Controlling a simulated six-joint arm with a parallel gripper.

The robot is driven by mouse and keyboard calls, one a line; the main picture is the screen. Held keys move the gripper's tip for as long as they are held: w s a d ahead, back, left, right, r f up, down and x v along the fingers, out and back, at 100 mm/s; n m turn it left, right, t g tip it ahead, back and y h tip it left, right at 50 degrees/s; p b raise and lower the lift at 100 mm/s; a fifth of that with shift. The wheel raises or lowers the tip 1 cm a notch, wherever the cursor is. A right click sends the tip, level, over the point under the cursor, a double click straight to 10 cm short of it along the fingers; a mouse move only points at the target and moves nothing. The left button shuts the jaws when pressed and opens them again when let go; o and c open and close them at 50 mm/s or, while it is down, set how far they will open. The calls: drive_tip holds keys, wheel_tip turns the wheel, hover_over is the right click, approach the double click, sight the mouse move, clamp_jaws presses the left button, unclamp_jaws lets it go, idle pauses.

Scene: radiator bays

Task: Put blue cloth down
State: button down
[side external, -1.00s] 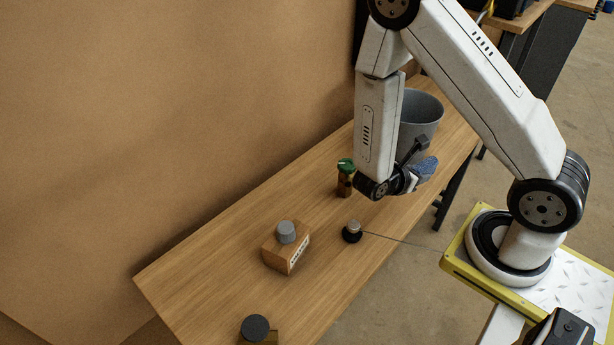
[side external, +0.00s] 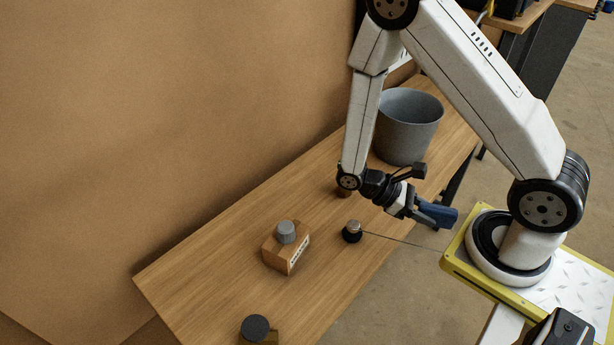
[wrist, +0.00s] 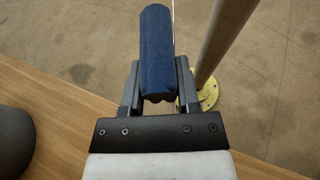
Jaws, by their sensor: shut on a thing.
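The blue cloth (side external: 440,215) is a rolled or folded dark blue piece in my gripper (side external: 422,209). The wrist view shows the cloth (wrist: 156,50) clamped between the two fingers of my gripper (wrist: 157,82), sticking out past their tips. In the side view the gripper points right, and the cloth hangs in the air by the table's front edge. In the wrist view the floor lies beyond the cloth.
The wooden table (side external: 215,265) holds a grey bin (side external: 408,130) at the back, a wooden block with a grey knob (side external: 286,250), a small dark-based knob (side external: 352,231) with a thin cord, and a dark round knob (side external: 255,328) at the near end. Bare tabletop lies between them.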

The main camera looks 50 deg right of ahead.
drive_tip(key=w+a+m+t+y, duration=0.2)
drive_tip(key=w+a+m+y, duration=0.3)
drive_tip(key=a, duration=0.3)
drive_tip(key=w+a+r+m+t+y, duration=0.1)
drive_tip(key=w+a+m+t+y, duration=0.1)
drive_tip(key=w+a+m+y, duration=0.3)
drive_tip(key=w+a+r+m+t+y, duration=0.1)
drive_tip(key=w+a+m+t+y, duration=0.2)
drive_tip(key=a, duration=1)
drive_tip(key=w+m+y, duration=0.2)
drive_tip(key=m+y, duration=0.3)
drive_tip(key=shift+m, duration=0.3)
drive_tip(key=shift+w, duration=0.2)
drive_tip(key=w+a+f, duration=0.1)
drive_tip(key=w+f, duration=0.1)
drive_tip(key=w, duration=0.1)
drive_tip(key=w+a+f, duration=0.2)
drive_tip(key=w+f, duration=0.1)
drive_tip(key=w, duration=0.1)
drive_tip(key=w+a+f, duration=0.2)
drive_tip(key=w, duration=0.1)
drive_tip(key=shift+w+a+f, duration=0.1)
drive_tip(key=shift+w+f, duration=0.15)
drive_tip(key=shift+w, duration=0.05)
drive_tip(key=shift+w+a+f, duration=0.25)
drive_tip(key=shift+w+f, duration=0.3)
drive_tip(key=shift+f, duration=0.1)
